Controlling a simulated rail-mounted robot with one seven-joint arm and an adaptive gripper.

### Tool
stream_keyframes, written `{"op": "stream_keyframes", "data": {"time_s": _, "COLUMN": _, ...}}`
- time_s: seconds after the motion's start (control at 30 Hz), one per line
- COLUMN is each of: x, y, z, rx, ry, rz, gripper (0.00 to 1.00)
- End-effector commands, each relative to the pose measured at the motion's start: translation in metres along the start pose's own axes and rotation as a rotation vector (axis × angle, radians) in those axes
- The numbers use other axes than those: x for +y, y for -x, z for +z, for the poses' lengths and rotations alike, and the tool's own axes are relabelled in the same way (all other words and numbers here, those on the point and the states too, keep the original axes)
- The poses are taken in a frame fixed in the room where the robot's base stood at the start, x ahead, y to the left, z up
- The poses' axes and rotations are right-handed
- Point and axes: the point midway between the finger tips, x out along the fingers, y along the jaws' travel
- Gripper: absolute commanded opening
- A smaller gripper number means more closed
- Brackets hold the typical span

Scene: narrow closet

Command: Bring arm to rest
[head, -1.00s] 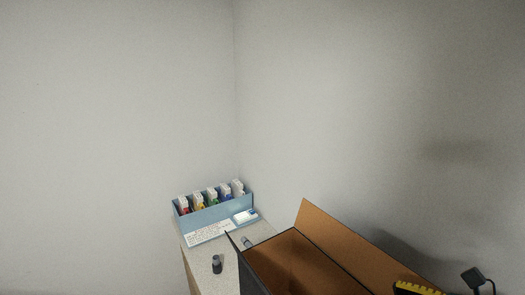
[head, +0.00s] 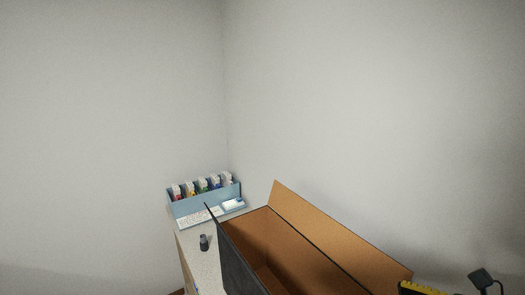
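My gripper and arm do not show in the head view. The task names no other object. An open cardboard box (head: 305,252) with a brown inside and a dark outer side stands at the lower right. A light worktop (head: 206,262) lies to its left, in the corner of the walls.
A blue holder (head: 205,202) with several white, colour-marked packs stands at the back of the worktop. A small dark bottle-like object (head: 204,242) stands nearer. A yellow-and-black item (head: 420,288) and a dark square piece with a cable (head: 482,279) show at lower right, partly cut off.

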Motion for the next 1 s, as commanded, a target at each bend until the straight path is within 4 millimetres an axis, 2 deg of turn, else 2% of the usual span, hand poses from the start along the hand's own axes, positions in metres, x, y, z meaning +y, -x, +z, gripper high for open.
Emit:
{"op": "stream_keyframes", "data": {"time_s": 0.03, "x": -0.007, "y": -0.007, "z": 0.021, "rx": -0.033, "ry": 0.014, "rz": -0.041, "gripper": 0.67}}
{"op": "stream_keyframes", "data": {"time_s": 0.27, "x": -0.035, "y": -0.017, "z": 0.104, "rx": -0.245, "ry": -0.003, "rz": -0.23, "gripper": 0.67}}
{"op": "stream_keyframes", "data": {"time_s": 0.37, "x": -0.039, "y": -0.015, "z": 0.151, "rx": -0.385, "ry": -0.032, "rz": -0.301, "gripper": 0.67}}
{"op": "stream_keyframes", "data": {"time_s": 0.43, "x": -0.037, "y": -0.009, "z": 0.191, "rx": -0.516, "ry": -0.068, "rz": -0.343, "gripper": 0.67}}
{"op": "stream_keyframes", "data": {"time_s": 0.57, "x": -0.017, "y": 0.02, "z": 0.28, "rx": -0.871, "ry": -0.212, "rz": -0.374, "gripper": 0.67}}
{"op": "stream_keyframes", "data": {"time_s": 0.6, "x": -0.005, "y": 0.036, "z": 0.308, "rx": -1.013, "ry": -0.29, "rz": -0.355, "gripper": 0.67}}
{"op": "stream_keyframes", "data": {"time_s": 0.7, "x": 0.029, "y": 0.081, "z": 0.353, "rx": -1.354, "ry": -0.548, "rz": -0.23, "gripper": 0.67}}
{"op": "stream_keyframes", "data": {"time_s": 0.8, "x": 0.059, "y": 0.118, "z": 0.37, "rx": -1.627, "ry": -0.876, "rz": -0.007, "gripper": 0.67}}
{"op": "stream_keyframes", "data": {"time_s": 0.87, "x": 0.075, "y": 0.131, "z": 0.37, "rx": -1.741, "ry": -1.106, "rz": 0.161, "gripper": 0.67}}
{"op": "stream_keyframes", "data": {"time_s": 0.93, "x": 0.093, "y": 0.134, "z": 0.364, "rx": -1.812, "ry": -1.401, "rz": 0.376, "gripper": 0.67}}
{"op": "stream_keyframes", "data": {"time_s": 1.0, "x": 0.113, "y": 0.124, "z": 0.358, "rx": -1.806, "ry": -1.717, "rz": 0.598, "gripper": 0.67}}
